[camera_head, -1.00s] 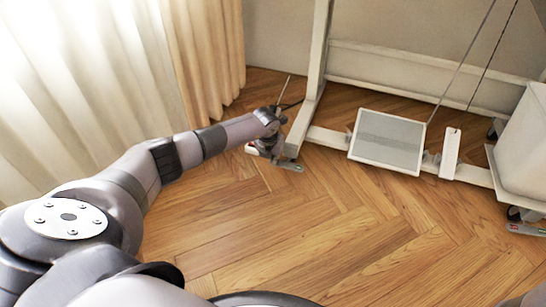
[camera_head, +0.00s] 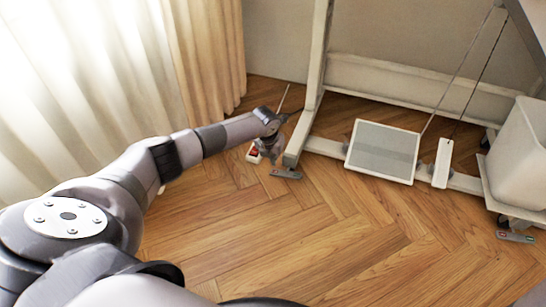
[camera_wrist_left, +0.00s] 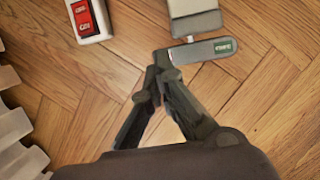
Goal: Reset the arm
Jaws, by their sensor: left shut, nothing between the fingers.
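My left arm (camera_head: 110,205) reaches out from the lower left in the head view. Its left gripper (camera_head: 270,152) hangs low above the wooden floor, close to the foot of the white table frame. In the left wrist view, the fingers of the left gripper (camera_wrist_left: 160,66) come together at the tips with nothing between them. They point toward the table foot pad (camera_wrist_left: 205,50). My right gripper does not show in either view.
A pedal (camera_head: 382,151), a white box (camera_head: 442,163) and a bin (camera_head: 518,155) are to the right. A curtain (camera_head: 205,55) hangs left. The floor in front is clear.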

